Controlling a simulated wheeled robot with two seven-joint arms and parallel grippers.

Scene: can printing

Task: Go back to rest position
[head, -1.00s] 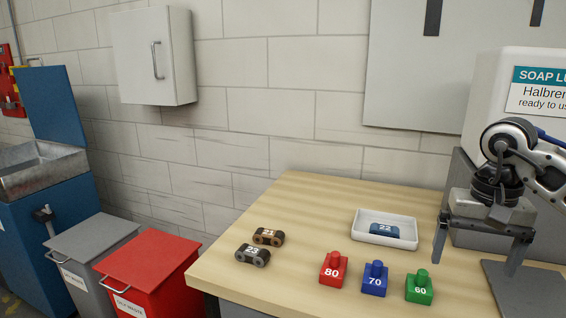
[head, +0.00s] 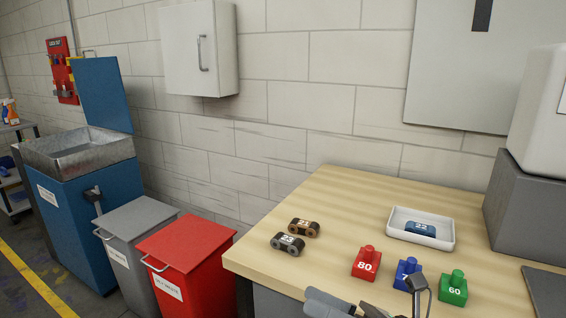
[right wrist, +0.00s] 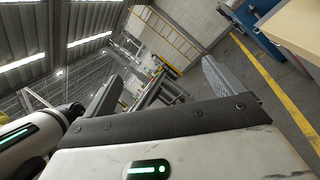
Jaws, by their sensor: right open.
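My right gripper (head: 396,299) is at the bottom edge of the head view, in front of the red, blue and green blocks, only partly in frame. In the right wrist view its two fingers (right wrist: 165,82) stand wide apart with nothing between them. My left gripper is not in view. A white tray (head: 449,243) on the wooden table (head: 330,215) holds a blue piece marked 22 (head: 421,229). A brown piece (head: 304,228) and a dark piece marked 23 (head: 287,244) lie to its left.
A red block marked 80 (head: 366,264), a blue block (head: 405,270) and a green block marked 60 (head: 453,290) stand near the front. Red bin (head: 188,250), grey bin (head: 135,225) and blue open-lidded container (head: 75,215) stand left of the table.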

